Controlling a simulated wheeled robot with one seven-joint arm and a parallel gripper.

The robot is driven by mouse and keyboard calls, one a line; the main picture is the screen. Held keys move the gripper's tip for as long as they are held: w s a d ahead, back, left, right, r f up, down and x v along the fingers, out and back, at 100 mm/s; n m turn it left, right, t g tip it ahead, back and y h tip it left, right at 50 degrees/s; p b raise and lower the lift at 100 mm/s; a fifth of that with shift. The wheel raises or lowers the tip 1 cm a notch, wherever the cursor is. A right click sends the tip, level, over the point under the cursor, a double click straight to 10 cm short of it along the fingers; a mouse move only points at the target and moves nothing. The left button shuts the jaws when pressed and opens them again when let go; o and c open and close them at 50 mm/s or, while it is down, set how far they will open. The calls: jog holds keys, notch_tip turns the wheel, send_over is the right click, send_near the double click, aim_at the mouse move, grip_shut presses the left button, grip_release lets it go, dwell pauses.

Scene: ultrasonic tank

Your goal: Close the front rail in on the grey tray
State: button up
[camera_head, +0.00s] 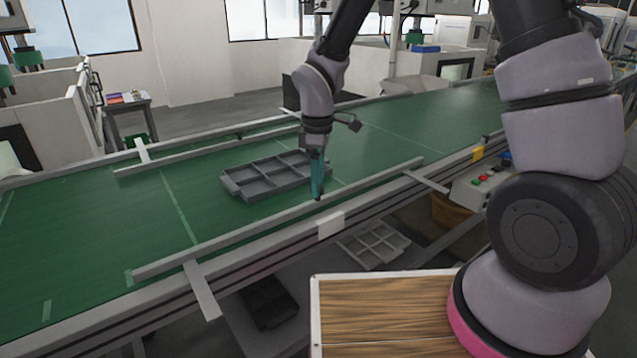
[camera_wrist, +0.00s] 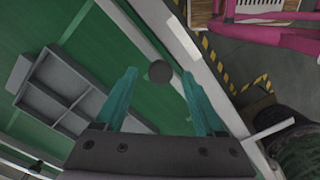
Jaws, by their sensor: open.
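The grey tray (camera_head: 272,190), divided into compartments, lies on the green belt; it also shows at the left of the wrist view (camera_wrist: 28,98). The front rail (camera_head: 235,236) is a long grey bar along the belt's near side, with a strip of green between it and the tray. My gripper (camera_head: 318,194) points down at the rail's near-middle stretch, close to the tray's right front corner. Its two teal fingers (camera_wrist: 158,98) are apart, with nothing clearly held. Whether they touch the rail cannot be told. A dark round spot shows between the fingertips in the wrist view.
A back rail (camera_head: 215,150) runs along the far side of the belt, apart from the tray. Flat support arms (camera_head: 202,292) stick out over the near conveyor edge. A wooden-topped surface (camera_head: 385,312) stands in front. The belt left of the tray is clear.

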jog(key=shift+f, duration=0.65)
grip_shut()
dwell(1.0)
